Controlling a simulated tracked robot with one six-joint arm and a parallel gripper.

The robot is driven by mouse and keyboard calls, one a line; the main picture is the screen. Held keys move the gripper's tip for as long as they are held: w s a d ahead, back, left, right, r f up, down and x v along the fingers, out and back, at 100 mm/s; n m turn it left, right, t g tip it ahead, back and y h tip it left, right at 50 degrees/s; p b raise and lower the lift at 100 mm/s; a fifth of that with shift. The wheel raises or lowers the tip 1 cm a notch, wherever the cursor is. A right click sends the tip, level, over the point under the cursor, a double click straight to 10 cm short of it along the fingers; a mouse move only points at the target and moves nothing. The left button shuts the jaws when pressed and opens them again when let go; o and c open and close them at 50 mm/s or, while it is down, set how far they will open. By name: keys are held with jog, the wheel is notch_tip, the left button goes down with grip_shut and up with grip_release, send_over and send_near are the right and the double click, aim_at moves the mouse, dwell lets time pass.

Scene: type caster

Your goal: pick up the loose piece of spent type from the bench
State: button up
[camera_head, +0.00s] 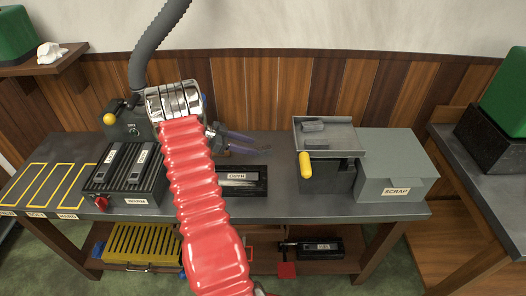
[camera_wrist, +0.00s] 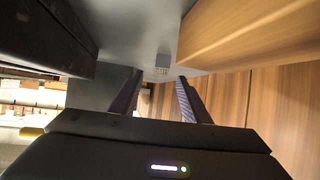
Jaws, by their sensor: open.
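My gripper (camera_head: 256,144) is open at the middle of the bench, near its back edge, with its fingers pointing right in the head view. In the wrist view my gripper (camera_wrist: 159,75) shows two dark fingers spread apart. A small grey ridged piece (camera_wrist: 161,71) appears beyond and between the fingertips against the grey bench; it looks like the piece of type, but is too small to be sure. I cannot make out a loose piece on the bench in the head view, where my red arm covers part of the bench (camera_head: 280,203).
A grey tray (camera_head: 340,146) holding dark bars stands right of my gripper, with a yellow handle (camera_head: 305,165). A grey SCRAP box (camera_head: 397,178) is farther right. A black ribbed unit (camera_head: 125,170) stands left. The wooden panel wall (camera_head: 262,90) is close behind.

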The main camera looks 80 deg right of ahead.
aim_at(263, 148)
jog(key=shift+x, duration=2.55)
jog(key=shift+w+d, duration=0.15)
jog(key=shift+d, duration=0.05)
grip_shut()
